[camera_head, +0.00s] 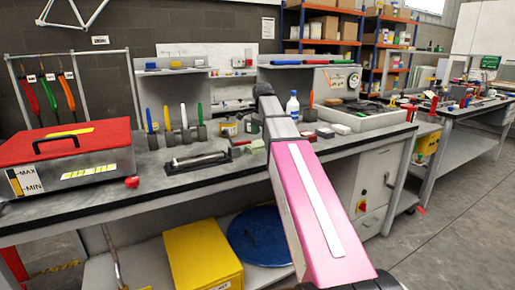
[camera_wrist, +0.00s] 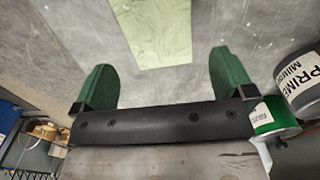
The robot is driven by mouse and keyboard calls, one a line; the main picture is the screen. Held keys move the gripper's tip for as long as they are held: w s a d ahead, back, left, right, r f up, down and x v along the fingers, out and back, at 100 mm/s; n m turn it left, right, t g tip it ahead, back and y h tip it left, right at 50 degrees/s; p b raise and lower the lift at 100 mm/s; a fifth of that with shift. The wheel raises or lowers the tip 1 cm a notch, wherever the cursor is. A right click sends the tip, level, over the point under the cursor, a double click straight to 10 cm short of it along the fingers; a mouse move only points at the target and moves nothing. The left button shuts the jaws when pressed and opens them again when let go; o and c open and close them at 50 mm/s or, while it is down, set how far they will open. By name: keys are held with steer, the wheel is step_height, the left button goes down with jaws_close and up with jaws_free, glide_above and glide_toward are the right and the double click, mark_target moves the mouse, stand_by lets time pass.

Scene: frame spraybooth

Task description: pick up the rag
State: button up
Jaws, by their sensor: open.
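The rag (camera_wrist: 158,32) is a pale green flat cloth on the grey bench top, at the top middle of the wrist view, and its far end runs out of the frame. My gripper (camera_wrist: 160,62) has two dark green fingers set wide apart, with nothing between them. The rag lies beyond the fingertips, roughly in line with the gap. I cannot tell the exact height of the fingers above the bench. In the head view my pink arm hides most of the gripper, and a pale green patch, likely the rag (camera_head: 257,145), shows just left of the arm.
A green-labelled can (camera_wrist: 274,116) and a grey primer can (camera_wrist: 302,85) stand close to the right finger. In the head view, a black tray with a roller (camera_head: 200,160), upright brushes (camera_head: 185,125) and a red-lidded box (camera_head: 65,145) stand left on the bench. A bottle (camera_head: 293,105) stands behind the arm.

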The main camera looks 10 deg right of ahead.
mark_target(261, 142)
steer(key=f, duration=0.4)
steer(key=shift+a+f, duration=0.25)
steer(key=shift+f, duration=0.15)
steer(key=c, duration=1)
steer(key=shift+r, duration=0.25)
